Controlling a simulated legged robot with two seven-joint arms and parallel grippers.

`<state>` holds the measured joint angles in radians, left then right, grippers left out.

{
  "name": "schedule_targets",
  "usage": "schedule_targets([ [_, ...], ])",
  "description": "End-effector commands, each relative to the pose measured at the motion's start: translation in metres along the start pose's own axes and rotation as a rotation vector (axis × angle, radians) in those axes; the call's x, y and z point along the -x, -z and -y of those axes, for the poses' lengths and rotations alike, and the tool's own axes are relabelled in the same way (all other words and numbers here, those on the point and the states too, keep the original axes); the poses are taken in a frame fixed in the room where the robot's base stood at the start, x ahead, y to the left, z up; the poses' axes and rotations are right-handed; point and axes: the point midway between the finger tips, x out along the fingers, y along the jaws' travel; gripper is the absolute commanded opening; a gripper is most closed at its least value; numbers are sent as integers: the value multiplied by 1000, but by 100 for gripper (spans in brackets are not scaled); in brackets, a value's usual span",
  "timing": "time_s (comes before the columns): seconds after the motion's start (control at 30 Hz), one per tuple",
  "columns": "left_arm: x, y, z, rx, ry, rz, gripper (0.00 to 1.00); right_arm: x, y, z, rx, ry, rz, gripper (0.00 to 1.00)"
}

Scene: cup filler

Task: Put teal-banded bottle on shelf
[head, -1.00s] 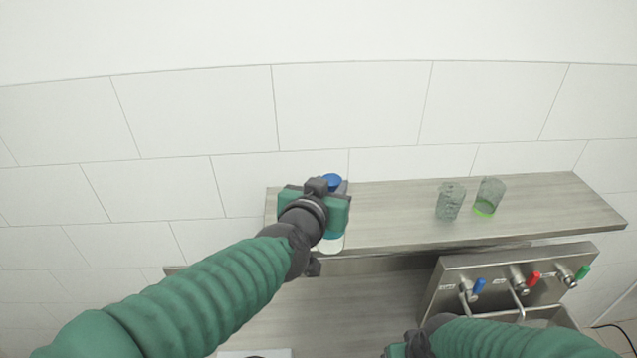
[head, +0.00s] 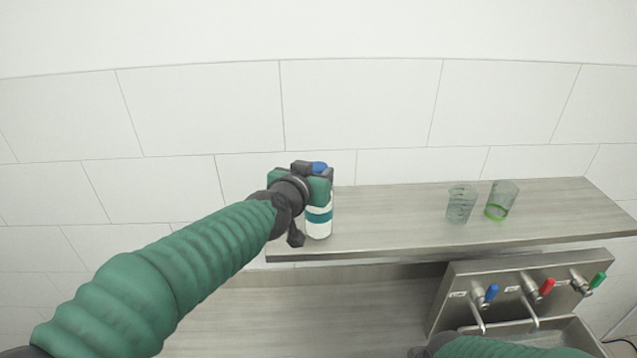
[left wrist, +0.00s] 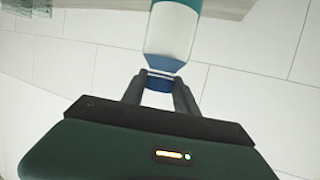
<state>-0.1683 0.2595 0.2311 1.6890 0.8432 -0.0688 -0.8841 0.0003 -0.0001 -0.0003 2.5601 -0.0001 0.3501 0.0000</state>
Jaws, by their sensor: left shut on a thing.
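The white bottle with a teal band (head: 319,215) and a blue cap stands upright at the left end of the grey wooden shelf (head: 400,214). Its base appears to be on or just above the shelf top; I cannot tell which. My left gripper (head: 319,172) is shut on the bottle near its blue cap. In the left wrist view the fingers (left wrist: 160,88) close around the neck of the bottle (left wrist: 171,35), which appears upside down there. My right arm (head: 500,346) shows only at the bottom edge; its gripper is not in view.
Two clear glasses stand on the shelf further right, one plain (head: 461,204) and one with a green base (head: 502,200). A steel tap panel (head: 530,290) with blue, red and green levers is below. The shelf middle is clear.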

Motion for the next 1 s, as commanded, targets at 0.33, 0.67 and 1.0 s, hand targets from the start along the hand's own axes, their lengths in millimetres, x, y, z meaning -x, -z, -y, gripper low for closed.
schedule_targets([
  [0.33,-3,-7,-6,-4,1,-4,0,-6,-1,0,1,0,0,80],
  [0.67,-4,-9,-5,-4,-1,0,57,-6,-1,0,0,0,0,80],
  [1.0,18,-7,-3,-4,0,-4,57,-10,-2,0,1,0,0,80],
])
